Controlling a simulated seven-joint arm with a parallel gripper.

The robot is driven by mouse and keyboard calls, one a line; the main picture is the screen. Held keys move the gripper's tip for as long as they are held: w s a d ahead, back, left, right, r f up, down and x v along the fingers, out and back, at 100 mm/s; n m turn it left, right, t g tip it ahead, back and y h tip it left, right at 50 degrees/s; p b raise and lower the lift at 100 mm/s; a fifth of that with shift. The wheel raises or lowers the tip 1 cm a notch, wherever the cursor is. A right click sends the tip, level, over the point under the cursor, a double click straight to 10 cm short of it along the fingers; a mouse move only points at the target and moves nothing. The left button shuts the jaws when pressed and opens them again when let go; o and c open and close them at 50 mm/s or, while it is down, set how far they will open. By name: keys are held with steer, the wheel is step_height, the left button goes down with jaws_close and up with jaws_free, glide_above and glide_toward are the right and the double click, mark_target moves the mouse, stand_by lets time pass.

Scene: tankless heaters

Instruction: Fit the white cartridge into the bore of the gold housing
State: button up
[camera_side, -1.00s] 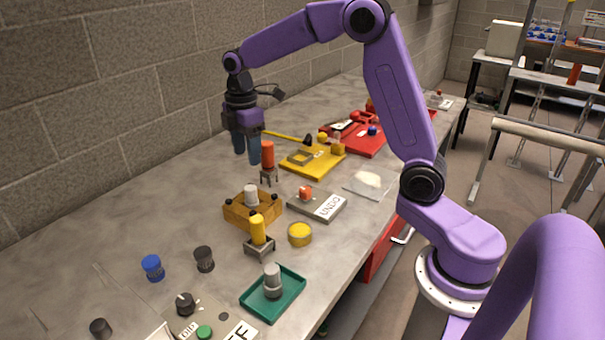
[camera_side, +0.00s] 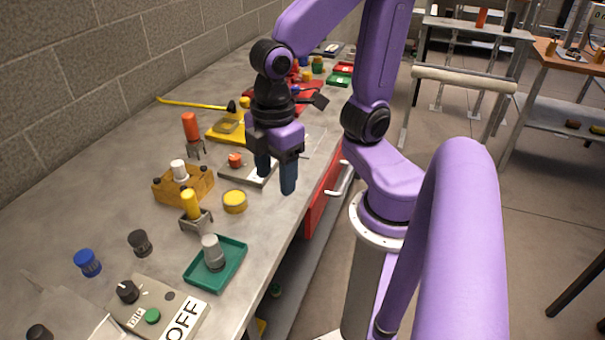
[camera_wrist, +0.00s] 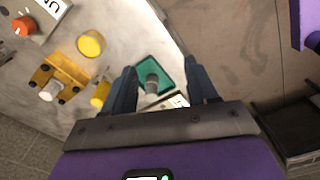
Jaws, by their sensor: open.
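The gold housing (camera_side: 196,188) is a block with dark knobs on its corners, left of centre on the bench. A white cylinder, the white cartridge (camera_side: 178,169), stands up out of its top. I cannot tell how deep it sits. In the wrist view the housing (camera_wrist: 72,68) and white cartridge (camera_wrist: 50,91) are at the left, outside my fingers. My gripper (camera_side: 275,178) is open and empty, above the bench near its front edge, right of the housing. In the wrist view, the green tray with a grey cylinder shows between the fingertips (camera_wrist: 162,68).
The green tray (camera_side: 236,250) holds an upright grey cylinder (camera_side: 212,252). A yellow cylinder (camera_side: 190,204) and an orange cylinder (camera_side: 190,126) stand in small stands. A yellow round cap (camera_side: 235,201) lies near the housing. The OFF panel (camera_side: 160,305) is at the front.

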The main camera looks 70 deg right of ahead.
steer(key=s, duration=0.1)
steer(key=s+d, duration=0.1)
steer(key=s, duration=0.1)
steer(key=s+f, duration=0.1)
steer(key=shift+s+d, duration=0.25)
steer(key=shift+d, duration=0.15)
steer(key=shift+w, duration=0.1)
stand_by(1.4)
